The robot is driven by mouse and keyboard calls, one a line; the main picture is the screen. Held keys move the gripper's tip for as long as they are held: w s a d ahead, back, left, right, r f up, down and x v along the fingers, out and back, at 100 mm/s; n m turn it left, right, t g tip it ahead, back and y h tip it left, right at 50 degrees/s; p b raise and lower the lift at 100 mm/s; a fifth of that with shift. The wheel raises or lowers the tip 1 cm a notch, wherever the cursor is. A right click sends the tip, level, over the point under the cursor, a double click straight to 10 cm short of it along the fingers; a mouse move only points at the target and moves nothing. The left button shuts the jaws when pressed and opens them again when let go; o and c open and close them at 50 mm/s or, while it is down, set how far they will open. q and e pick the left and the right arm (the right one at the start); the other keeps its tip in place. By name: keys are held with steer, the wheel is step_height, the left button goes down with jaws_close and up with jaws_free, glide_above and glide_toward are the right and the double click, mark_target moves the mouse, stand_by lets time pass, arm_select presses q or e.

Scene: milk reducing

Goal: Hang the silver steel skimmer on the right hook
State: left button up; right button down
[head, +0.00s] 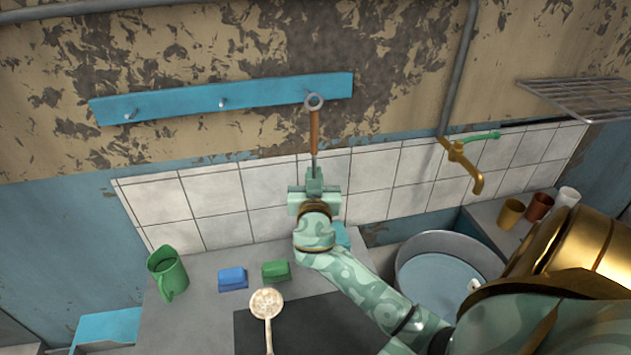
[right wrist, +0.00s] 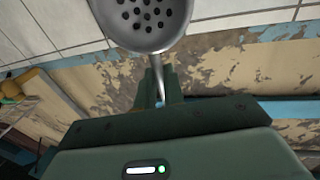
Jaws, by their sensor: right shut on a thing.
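The silver skimmer shows its perforated bowl in the right wrist view (right wrist: 145,42). In the head view its brown handle (head: 314,132) points up, with a grey ring at the top end. My right gripper (head: 314,176) is shut on the skimmer's shaft below the handle. The ring overlaps the place of the right hook on the blue rack (head: 270,93); I cannot tell whether the hook is through it. The middle hook (head: 222,102) and left hook (head: 130,114) are bare. The bowl is hidden behind my gripper in the head view. My left gripper is not in view.
A green mug (head: 167,272), a blue sponge (head: 232,278), a green sponge (head: 275,270) and a pale ladle (head: 266,304) are on the counter below. A basin (head: 447,245) sits under a brass tap (head: 461,160). Several cups stand at right.

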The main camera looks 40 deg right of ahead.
steer(key=shift+w+d+f+b, duration=0.25)
steer(key=shift+w+d+b, duration=0.25)
steer(key=shift+w, duration=0.3)
steer(key=shift+w+d+f+b, duration=0.25)
steer(key=shift+w+d+b, duration=0.2)
steer(key=shift+w, duration=0.4)
steer(key=shift+w+d+f+b, duration=0.25)
steer(key=shift+w+d+b, duration=0.25)
steer(key=shift+w, duration=0.3)
steer(key=shift+a, duration=0.1)
steer(key=c, duration=1.4)
jaws_free()
steer(key=shift+c, duration=0.2)
